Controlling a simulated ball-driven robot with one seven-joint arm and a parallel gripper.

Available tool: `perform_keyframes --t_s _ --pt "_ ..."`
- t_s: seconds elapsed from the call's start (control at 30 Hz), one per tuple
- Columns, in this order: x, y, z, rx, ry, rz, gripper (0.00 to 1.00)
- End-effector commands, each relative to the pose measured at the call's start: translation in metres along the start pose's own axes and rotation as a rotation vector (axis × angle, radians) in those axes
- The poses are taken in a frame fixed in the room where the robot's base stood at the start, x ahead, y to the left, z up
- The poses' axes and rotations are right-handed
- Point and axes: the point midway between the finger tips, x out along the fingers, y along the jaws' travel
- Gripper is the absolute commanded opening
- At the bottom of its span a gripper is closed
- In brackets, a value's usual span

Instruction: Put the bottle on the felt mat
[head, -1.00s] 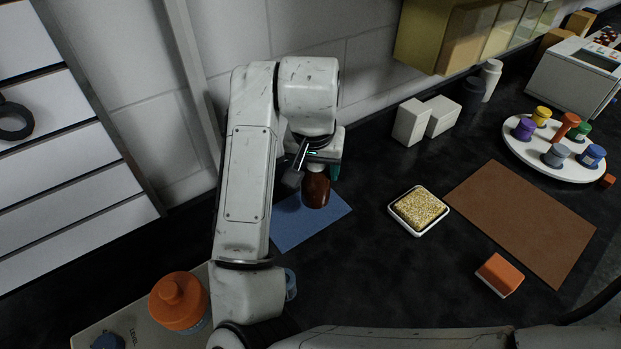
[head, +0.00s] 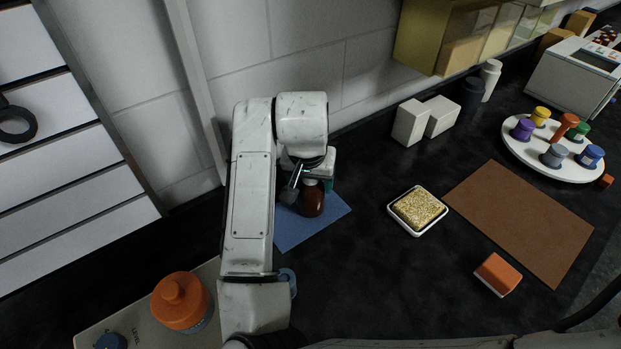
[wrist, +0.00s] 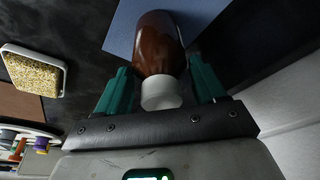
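The brown bottle (head: 311,201) has a white cap, which shows in the wrist view (wrist: 160,92). It is upright over the blue mat (head: 291,230), and its base appears to be at the mat's surface; whether it touches cannot be told for sure. My gripper (head: 315,180) is above the bottle, with its teal fingers on either side of the bottle's upper part. The arm hides the left part of the blue mat.
A white dish with a grainy block (head: 418,209), a brown mat (head: 521,222) and an orange-and-white block (head: 497,275) lie to the right. A round white tray (head: 553,150) holds several coloured pieces. An orange-topped container (head: 181,301) stands at lower left. White blocks (head: 410,122) stand near the wall.

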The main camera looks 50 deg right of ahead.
Motion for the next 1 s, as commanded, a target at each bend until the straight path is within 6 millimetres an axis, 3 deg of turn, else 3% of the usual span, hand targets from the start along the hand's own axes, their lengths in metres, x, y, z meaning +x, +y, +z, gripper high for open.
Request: perform_keyframes --t_s 0.2,0.57,1.0 --pt "0.0 0.0 0.0 0.0 0.0 0.0 0.91" --pt "-0.008 -0.001 -0.001 0.0 0.001 -0.002 0.91" --pt "-0.091 0.0 -0.002 0.003 0.002 -0.003 0.91"
